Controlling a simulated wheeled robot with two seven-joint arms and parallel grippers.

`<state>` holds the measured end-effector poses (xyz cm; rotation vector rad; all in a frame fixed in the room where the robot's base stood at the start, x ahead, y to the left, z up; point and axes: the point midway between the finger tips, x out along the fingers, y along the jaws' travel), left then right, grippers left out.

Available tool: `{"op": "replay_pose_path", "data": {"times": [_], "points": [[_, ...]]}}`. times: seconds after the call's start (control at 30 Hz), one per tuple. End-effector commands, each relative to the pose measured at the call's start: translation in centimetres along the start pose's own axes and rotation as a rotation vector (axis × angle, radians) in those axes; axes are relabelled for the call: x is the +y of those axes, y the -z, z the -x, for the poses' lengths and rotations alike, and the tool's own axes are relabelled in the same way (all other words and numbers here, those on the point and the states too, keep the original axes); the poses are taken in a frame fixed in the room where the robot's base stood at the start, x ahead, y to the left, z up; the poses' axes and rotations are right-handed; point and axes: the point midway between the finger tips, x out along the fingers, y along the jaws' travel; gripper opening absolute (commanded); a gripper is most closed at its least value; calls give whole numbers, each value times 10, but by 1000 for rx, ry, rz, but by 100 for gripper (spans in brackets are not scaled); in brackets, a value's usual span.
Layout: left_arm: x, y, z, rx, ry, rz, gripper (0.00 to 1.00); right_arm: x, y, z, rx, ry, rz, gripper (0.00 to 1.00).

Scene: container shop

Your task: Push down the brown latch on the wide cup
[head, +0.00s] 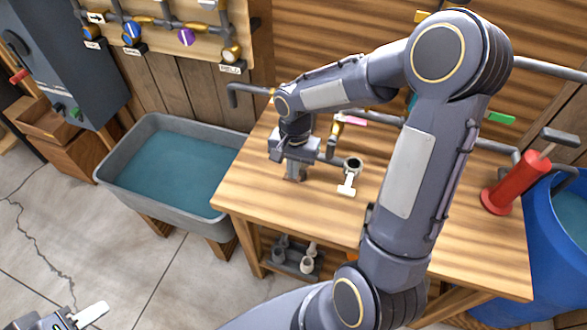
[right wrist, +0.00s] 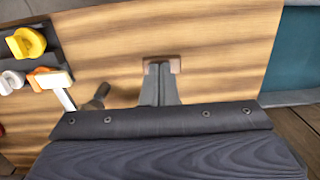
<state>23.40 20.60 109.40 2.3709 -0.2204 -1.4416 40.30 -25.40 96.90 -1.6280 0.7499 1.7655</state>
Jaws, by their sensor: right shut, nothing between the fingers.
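My right gripper (head: 295,176) points down over the left part of the wooden table in the head view. In the right wrist view its two dark fingers (right wrist: 161,80) are together, with nothing between them. A small brown piece (right wrist: 176,65) shows right at the fingertips and is partly covered by them; I cannot tell whether they touch. No wide cup shows clearly around it. My left gripper (head: 72,317) is at the bottom left, cut by the frame, beside a white piece.
The wooden table (head: 420,255) has bare top around the gripper. A grey water trough (head: 110,177) stands left of it. A red pump (head: 513,185) and a blue barrel (head: 538,235) are at the right. Grey pipes run along the back. My right arm hides much of the tabletop.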

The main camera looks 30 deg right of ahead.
Motion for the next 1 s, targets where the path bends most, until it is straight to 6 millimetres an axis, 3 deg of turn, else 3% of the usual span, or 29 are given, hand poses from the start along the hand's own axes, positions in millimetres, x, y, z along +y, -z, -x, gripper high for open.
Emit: {"op": "replay_pose_path", "data": {"times": [0.27, 1.0], "points": [[-15, -17, -33, 0, 0, 0, 36, -1, -4, -15, 107, 3, 5, 0], [-100, -111, -219, 0, 0, 0, 36, -1, -10, -68, 789, 7, 0, 0]]}}
